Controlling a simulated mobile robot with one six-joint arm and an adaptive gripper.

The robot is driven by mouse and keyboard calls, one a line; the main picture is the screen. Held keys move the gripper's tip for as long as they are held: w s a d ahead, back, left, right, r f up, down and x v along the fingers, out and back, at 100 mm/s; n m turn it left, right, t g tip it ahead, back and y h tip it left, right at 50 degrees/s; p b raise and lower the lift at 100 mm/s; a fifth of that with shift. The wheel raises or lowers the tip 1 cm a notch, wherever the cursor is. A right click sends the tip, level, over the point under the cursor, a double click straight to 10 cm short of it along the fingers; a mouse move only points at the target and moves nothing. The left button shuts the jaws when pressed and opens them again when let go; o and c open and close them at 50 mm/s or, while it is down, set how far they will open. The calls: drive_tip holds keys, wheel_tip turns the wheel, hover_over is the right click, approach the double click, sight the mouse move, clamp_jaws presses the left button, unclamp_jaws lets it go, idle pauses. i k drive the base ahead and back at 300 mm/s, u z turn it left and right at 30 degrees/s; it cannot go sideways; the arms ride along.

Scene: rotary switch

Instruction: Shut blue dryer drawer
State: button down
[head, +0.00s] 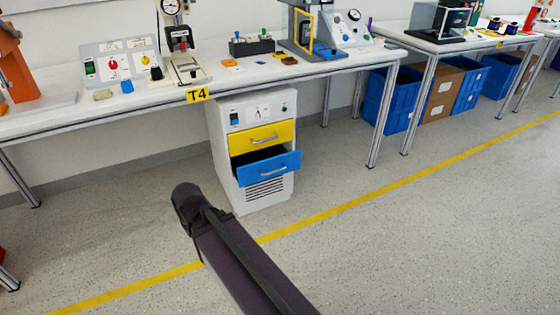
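The dryer is a white cabinet (227,160) on the floor under the front of table T4. My dark arm reaches up from the bottom of the head view and ends to the left of the cabinet's lower part. My gripper is not visible; no fingers show at the end of the arm.
The workbench (140,105) above the cabinet carries switch panels, a gauge stand and small parts. Its metal leg (374,130) stands right of the cabinet. Blue bins (393,98) and a cardboard box (440,92) are further right. The floor before the cabinet is clear, crossed by a yellow line (345,205).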

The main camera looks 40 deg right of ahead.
sight(254, 167)
drive_tip(key=z, duration=0.8)
drive_tip(key=i, duration=0.35)
drive_tip(key=u, duration=0.3)
